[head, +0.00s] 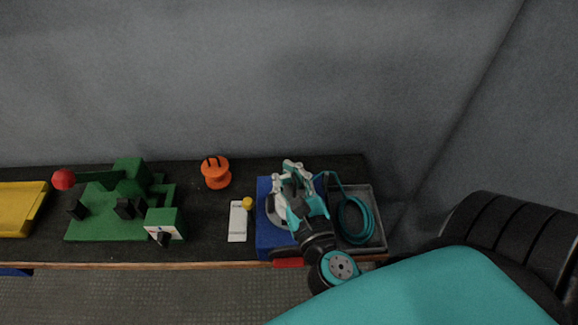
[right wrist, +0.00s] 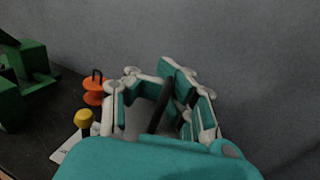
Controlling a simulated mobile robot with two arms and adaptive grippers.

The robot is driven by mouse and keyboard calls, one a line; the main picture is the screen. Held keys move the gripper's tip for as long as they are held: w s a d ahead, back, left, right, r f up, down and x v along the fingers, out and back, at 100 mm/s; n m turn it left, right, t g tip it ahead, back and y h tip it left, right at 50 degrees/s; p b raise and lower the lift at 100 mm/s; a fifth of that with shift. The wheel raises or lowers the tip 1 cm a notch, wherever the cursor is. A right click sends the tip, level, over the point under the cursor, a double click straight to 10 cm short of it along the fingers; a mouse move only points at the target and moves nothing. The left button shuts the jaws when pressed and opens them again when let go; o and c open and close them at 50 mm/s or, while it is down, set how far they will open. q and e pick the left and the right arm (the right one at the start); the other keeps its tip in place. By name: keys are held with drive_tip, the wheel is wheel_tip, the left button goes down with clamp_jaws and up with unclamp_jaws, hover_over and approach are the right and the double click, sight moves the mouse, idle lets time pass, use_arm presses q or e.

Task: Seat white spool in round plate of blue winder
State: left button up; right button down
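The blue winder (head: 264,238) lies on the bench right of the middle in the head view. A pale round edge (head: 272,212) shows on it. I cannot tell whether this is the white spool or the round plate, because my right gripper covers most of it. My right gripper (head: 291,168) hangs over the winder. In the right wrist view its fingers (right wrist: 155,92) stand apart, with a dark upright bar (right wrist: 159,108) between them and a pale grey surface behind. The gap beside the bar looks clear. My left gripper is not in view.
A grey tray (head: 378,222) with a coiled teal cable (head: 356,220) adjoins the winder on the right. An orange spool (head: 216,178), a white block with a yellow knob (head: 238,225), a green fixture (head: 95,228) and a yellow tray (head: 20,210) stand to the left.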

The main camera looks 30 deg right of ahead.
drive_tip(key=shift+w+d+f, duration=0.1)
drive_tip(key=shift+w+d, duration=0.1)
drive_tip(key=shift+w, duration=0.15)
drive_tip(key=w+f+b, duration=0.1)
drive_tip(key=w+d+f+b, duration=0.1)
drive_tip(key=f+b, duration=0.1)
drive_tip(key=shift+d+f, duration=0.15)
drive_tip(key=shift+f, duration=0.05)
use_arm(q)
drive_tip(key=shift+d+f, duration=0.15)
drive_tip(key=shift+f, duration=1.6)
use_arm(e)
drive_tip(key=shift+f, duration=0.4)
drive_tip(key=c, duration=1.2)
unclamp_jaws()
